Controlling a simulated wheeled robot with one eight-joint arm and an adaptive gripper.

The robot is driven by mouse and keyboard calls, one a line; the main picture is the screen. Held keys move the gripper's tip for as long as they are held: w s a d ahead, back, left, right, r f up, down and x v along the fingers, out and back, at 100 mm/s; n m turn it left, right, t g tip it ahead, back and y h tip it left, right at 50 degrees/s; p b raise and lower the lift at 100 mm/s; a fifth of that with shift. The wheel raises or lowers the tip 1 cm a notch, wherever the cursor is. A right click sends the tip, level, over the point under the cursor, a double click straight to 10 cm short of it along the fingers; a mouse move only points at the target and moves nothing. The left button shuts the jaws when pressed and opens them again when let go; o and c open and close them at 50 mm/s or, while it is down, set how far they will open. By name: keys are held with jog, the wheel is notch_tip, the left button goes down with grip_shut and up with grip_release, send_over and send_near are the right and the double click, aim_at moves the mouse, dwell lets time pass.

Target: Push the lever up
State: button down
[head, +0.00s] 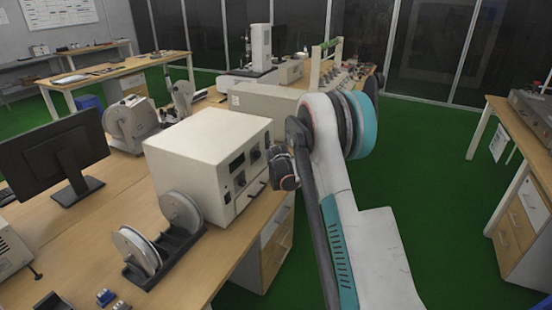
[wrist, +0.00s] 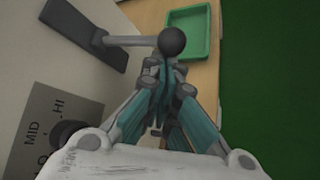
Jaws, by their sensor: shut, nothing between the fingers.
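The lever has a grey rod and a round black knob (wrist: 173,42) in the wrist view. Its rod juts from a dark slotted plate (wrist: 88,35) on the pale face of an instrument box. My gripper (wrist: 164,72) is shut and empty, its teal and grey fingers drawn together. Its fingertips lie right at the knob in the picture; I cannot tell whether they touch it. In the head view the cream instrument box (head: 205,150) stands on the bench, with my gripper (head: 283,168) beside its front panel. My arm hides part of that area, and I cannot make out the lever there.
A dark dial (wrist: 75,142) by MID and HI markings sits on the panel. A green tray (wrist: 211,38) lies on the bench beyond the fingers. A reel stand (head: 165,257) and a monitor (head: 53,155) stand left. Green floor is open on the right.

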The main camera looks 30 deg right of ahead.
notch_tip(320, 180, up, 6)
jog(key=n+g+h+p, duration=0.1)
jog(key=n+g, duration=0.1)
jog(key=n+g+h+p, duration=0.1)
jog(key=g+h+p, duration=0.1)
jog(key=g, duration=0.1)
jog(key=shift+s+d+f+n, duration=0.1)
jog(key=shift+d+n, duration=0.05)
jog(key=shift+n, duration=0.25)
dwell(0.4)
jog(key=p+v, duration=0.3)
jog(key=v, duration=0.7)
jog(key=shift+w+a, duration=0.35)
jog(key=shift+f, duration=0.1)
